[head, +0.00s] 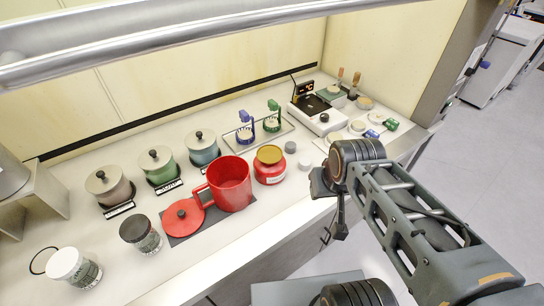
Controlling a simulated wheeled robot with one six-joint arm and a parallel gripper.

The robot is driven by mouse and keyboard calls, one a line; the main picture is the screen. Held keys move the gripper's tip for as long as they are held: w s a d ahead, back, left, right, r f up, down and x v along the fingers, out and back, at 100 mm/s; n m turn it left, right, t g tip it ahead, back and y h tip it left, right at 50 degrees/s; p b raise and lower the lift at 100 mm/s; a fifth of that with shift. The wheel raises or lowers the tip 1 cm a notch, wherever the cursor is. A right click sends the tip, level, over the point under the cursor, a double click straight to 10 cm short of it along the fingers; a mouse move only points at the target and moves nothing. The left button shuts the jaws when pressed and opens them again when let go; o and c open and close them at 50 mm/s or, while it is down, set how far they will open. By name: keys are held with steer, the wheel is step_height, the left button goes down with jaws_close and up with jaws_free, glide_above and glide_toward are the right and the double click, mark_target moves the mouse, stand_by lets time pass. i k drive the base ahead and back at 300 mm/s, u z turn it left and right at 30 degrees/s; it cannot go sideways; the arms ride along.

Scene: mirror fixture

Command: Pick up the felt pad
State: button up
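I cannot tell for sure which thing is the felt pad. Small pale round pieces, one of them a disc (357,127), lie at the right end of the counter near blue and green clips. A dark flat mat (188,239) lies partly hidden under a red mug (231,184) and a red lid (183,217). My gripper (327,238) hangs off the counter's front edge, right of the mug, pointing down. It seems to hold nothing, and its fingers are too small and dark to read.
Lidded canisters (158,167) line the back of the counter (125,271). A red jar (269,166) stands beside the mug, with small grey and white caps at its right. A white device (318,116) stands at back right. A metal rail (150,38) crosses above. Jars stand front left.

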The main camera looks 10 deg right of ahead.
mark_target(304, 164)
steer(key=u, duration=0.05)
steer(key=k, duration=0.5)
steer(key=z, duration=2.15)
steer(key=i, duration=1.2)
steer(key=u, duration=3.35)
steer(key=i, duration=0.5)
steer(key=u, duration=0.05)
